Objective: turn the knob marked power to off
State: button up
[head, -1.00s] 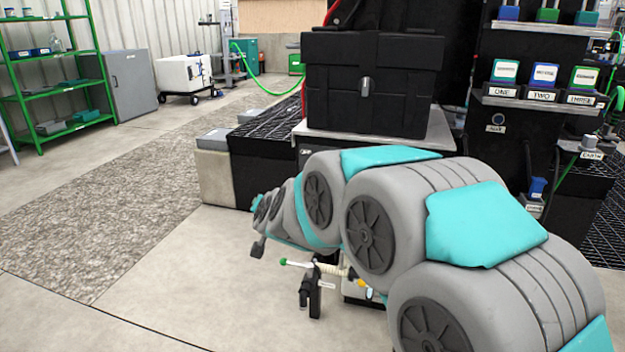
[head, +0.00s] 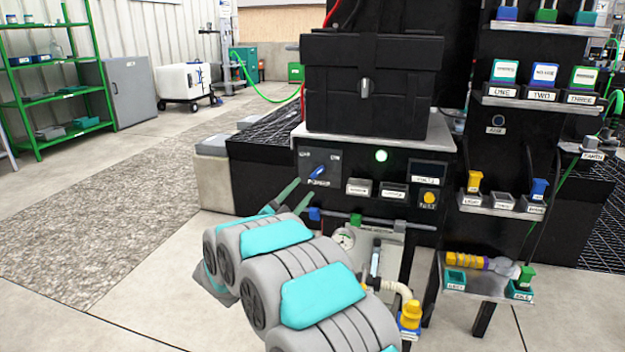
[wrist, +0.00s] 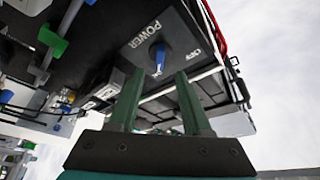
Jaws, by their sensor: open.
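The power knob is a blue handle (head: 318,172) on a dark panel at the left of the black bench front in the head view. The wrist view shows the same blue knob (wrist: 160,56) with the word POWER on one side and OFF on the other. Its handle does not point at the OFF label. My gripper (head: 297,196) has two green fingers and is just below and left of the knob. In the wrist view my gripper (wrist: 161,82) is open and empty, its fingers spread on either side of the line to the knob, apart from it.
A black case (head: 375,82) stands on top. Pipes and a pressure gauge (head: 343,238) are below. The floor at left (head: 100,290) is clear.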

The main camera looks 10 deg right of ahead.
aim_at(315, 175)
jog(key=x, duration=0.6)
jog(key=shift+w+d, duration=0.1)
jog(key=shift+w, duration=0.1)
grip_shut()
dwell(0.4)
